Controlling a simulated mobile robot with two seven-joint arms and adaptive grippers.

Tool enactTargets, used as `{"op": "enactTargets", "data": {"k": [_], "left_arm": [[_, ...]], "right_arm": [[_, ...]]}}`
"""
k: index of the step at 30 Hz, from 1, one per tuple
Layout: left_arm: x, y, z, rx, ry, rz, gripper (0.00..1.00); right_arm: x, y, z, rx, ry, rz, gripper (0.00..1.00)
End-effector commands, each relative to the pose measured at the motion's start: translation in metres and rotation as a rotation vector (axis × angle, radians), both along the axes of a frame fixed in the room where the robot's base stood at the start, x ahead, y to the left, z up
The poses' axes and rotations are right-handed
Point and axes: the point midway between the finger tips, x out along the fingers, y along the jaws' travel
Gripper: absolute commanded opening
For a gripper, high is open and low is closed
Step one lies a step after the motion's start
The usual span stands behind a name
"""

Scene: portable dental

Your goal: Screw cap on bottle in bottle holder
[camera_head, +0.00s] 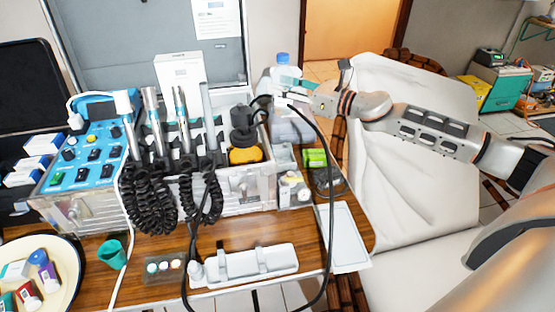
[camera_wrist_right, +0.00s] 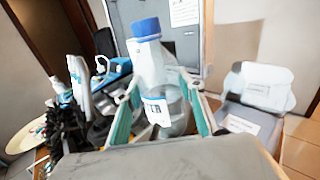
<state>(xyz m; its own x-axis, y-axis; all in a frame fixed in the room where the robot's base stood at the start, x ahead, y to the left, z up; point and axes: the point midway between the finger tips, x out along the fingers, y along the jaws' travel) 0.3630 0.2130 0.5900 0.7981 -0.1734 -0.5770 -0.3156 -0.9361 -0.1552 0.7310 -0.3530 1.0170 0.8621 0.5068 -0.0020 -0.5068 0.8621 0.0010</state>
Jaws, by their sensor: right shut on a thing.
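A clear bottle (camera_wrist_right: 177,118) with a white label stands between my right gripper's teal finger pads in the right wrist view. A blue cap (camera_wrist_right: 146,27) sits at its top; how tightly it is on cannot be told. In the head view the blue cap (camera_head: 282,58) shows just above my right gripper (camera_head: 284,84), at the back right of the table. My right gripper is shut on the bottle's body. The bottle's base is hidden in the wrist view, and I cannot make out a bottle holder. My left gripper is not in view.
A dental unit with handpieces and coiled black cords (camera_head: 150,195) stands left of the bottle. Black hoses loop near my right gripper. A white tray (camera_head: 345,238) and a white stand (camera_head: 250,263) lie at the front. A white-draped chair (camera_head: 400,200) is to the right.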

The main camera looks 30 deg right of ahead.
Motion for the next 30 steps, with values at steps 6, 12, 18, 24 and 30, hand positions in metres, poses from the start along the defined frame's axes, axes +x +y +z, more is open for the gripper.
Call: {"op": "enactTargets", "data": {"k": [6, 12, 18, 24, 30], "left_arm": [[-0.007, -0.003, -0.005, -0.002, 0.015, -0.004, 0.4], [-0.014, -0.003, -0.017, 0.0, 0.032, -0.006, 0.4], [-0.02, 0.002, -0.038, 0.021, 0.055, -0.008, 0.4], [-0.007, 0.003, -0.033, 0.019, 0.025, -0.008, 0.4], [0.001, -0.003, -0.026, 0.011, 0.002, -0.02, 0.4]], "right_arm": [[0.0, 0.0, 0.001, 0.0, -0.002, 0.0, 0.0], [0.0, 0.001, -0.018, 0.001, 0.005, 0.001, 0.0], [0.0, 0.001, -0.071, 0.005, 0.016, 0.0, 0.0], [0.0, 0.001, -0.117, 0.006, 0.014, 0.0, 0.0], [0.0, 0.0, -0.151, 0.004, 0.007, -0.001, 0.0]]}}
